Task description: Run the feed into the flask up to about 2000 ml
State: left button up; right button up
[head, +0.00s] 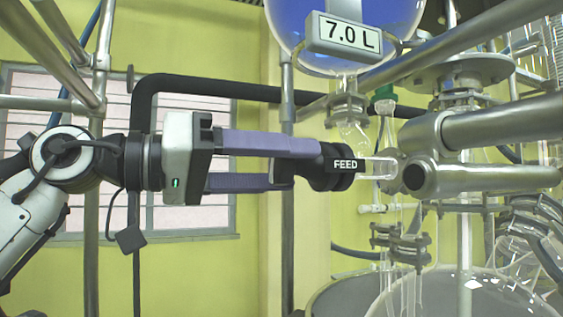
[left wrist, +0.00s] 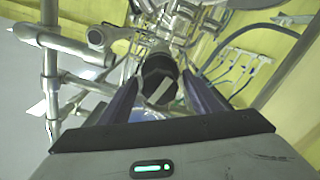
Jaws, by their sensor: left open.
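The black FEED knob (head: 330,180) sits on a glass valve stem below the blue-filled feed vessel (head: 345,18), whose display (head: 343,34) reads 7.0 L. My left gripper (head: 305,166) is open, with its purple fingertips level with the knob, one above and one lower. Whether they touch it is unclear. In the left wrist view the knob (left wrist: 159,76) lies between the two fingers and carries a pale slanted bar. The round glass flask (head: 465,297) is at the bottom right, cut off by the frame; no liquid level can be read. My right gripper is not seen.
Thick metal bars and a clamp (head: 428,165) stand just right of the knob. A black pipe (head: 215,86) runs behind my left gripper. Metal posts and rails surround the glassware. A window with blinds (head: 85,110) is in the yellow wall.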

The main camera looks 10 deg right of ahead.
pick_arm(q)
jog(key=c, duration=1.1)
jog(key=shift+o, duration=0.2)
jog(key=shift+n, duration=0.3)
